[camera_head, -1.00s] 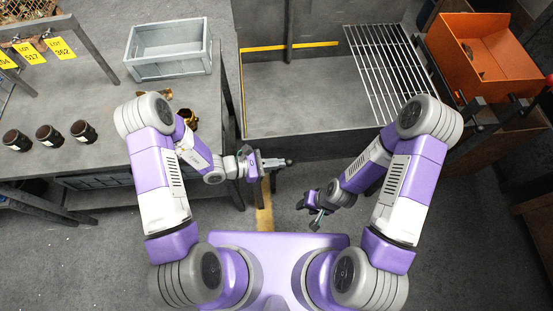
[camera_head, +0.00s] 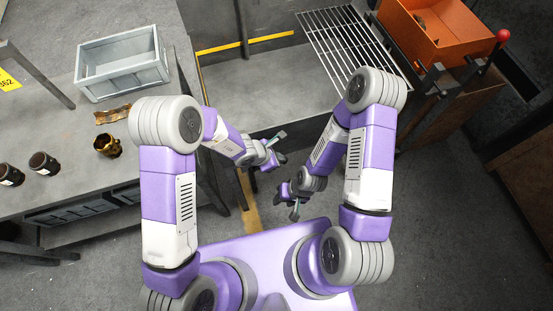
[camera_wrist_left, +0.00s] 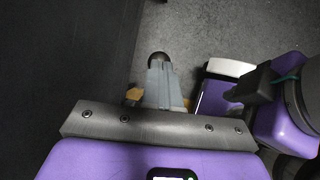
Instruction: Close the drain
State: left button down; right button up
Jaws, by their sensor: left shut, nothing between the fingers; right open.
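The grey tank (camera_head: 270,85) stands ahead, its front wall facing me. My left gripper (camera_head: 277,143) is just in front of that wall, near its left part, shut and empty. A dark rounded knob (camera_wrist_left: 158,60) shows at the tip of the grey fingers (camera_wrist_left: 160,90) in the left wrist view. I cannot tell whether it touches them or whether it belongs to a drain handle. No drain opening can be made out. My right gripper (camera_head: 294,203) is open and empty, lower and slightly to the right, over the floor.
A wire rack (camera_head: 345,42) covers the tank's right part. An orange bin (camera_head: 440,35) and a red-knobbed lever (camera_head: 502,36) are at the right. The left bench (camera_head: 85,165) carries a grey crate (camera_head: 122,70), brass pieces (camera_head: 108,146) and dark cups (camera_head: 43,163). Grey floor is free at lower right.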

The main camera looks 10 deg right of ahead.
pick_arm(q)
jog(key=shift+s+f, duration=0.1)
jog(key=shift+f, duration=0.2)
dwell(0.4)
jog(key=p+v, duration=0.6)
jog(key=v, duration=0.8)
jog(key=shift+r, duration=0.25)
